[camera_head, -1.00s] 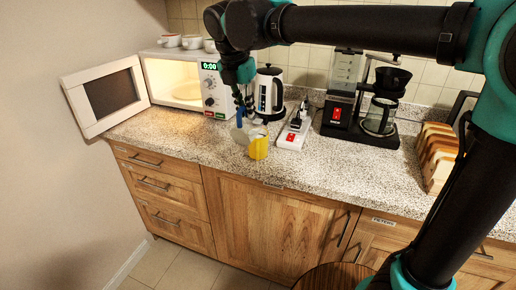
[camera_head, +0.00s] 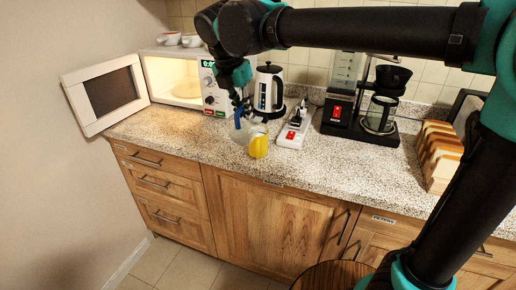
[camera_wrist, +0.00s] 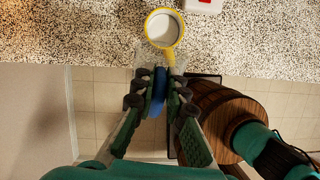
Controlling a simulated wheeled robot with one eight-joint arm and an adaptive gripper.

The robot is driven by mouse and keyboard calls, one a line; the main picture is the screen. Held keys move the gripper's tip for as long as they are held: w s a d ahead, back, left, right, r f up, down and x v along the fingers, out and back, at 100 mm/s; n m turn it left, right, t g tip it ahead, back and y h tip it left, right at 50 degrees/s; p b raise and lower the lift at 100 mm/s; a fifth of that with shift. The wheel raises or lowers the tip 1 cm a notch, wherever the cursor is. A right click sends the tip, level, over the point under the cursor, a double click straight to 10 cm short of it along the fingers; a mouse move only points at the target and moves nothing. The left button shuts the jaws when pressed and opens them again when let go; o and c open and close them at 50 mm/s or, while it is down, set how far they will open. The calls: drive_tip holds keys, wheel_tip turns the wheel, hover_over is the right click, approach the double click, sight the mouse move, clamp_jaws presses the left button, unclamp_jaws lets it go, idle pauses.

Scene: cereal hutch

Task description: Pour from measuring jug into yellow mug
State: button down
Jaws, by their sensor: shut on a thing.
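The yellow mug (camera_head: 259,147) stands upright near the counter's front edge. In the wrist view its round opening (camera_wrist: 163,27) faces me, pale inside; I cannot tell whether it holds anything. My gripper (camera_wrist: 157,80) is shut on the blue handle (camera_wrist: 159,92) of the measuring jug. The clear jug (camera_head: 243,133) is held just left of the mug in the head view, close to its rim. The jug looks tilted toward the mug, but its clear body is hard to make out. I cannot see its contents or any stream.
The microwave (camera_head: 209,101) stands open behind left, its door (camera_head: 107,93) swung out. A kettle (camera_head: 270,88), a switched power strip (camera_head: 292,137) and a coffee maker (camera_head: 336,124) stand behind and right. A round wooden stool (camera_wrist: 215,115) is below the counter.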

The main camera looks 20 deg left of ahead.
sight(236, 131)
drive_tip(key=shift+s+a+f+t, duration=0.1)
drive_tip(key=shift+s+f+t, duration=0.3)
drive_tip(key=shift+s+t, duration=0.25)
drive_tip(key=shift+s+a+f+t+h+b, duration=0.15)
drive_tip(key=shift+s+f+t+h+b, duration=0.3)
drive_tip(key=shift+t, duration=0.3)
drive_tip(key=f+t, duration=0.1)
drive_tip(key=s+t+b, duration=0.1)
drive_tip(key=s+f+t, duration=0.1)
drive_tip(key=shift+s+a+f+h+b, duration=0.2)
drive_tip(key=shift+a+f+h+b, duration=0.05)
drive_tip(key=shift+a+f+b, duration=0.1)
drive_tip(key=s+a+f+t+h+b, duration=0.1)
drive_tip(key=s+f+t+h+b, duration=0.1)
drive_tip(key=s+f+t+b, duration=0.2)
drive_tip(key=s+f+t, duration=0.3)
drive_tip(key=shift+s+a+n+t+b, duration=0.25)
drive_tip(key=shift+a+n+t+b, duration=0.05)
drive_tip(key=shift+s+f, duration=0.1)
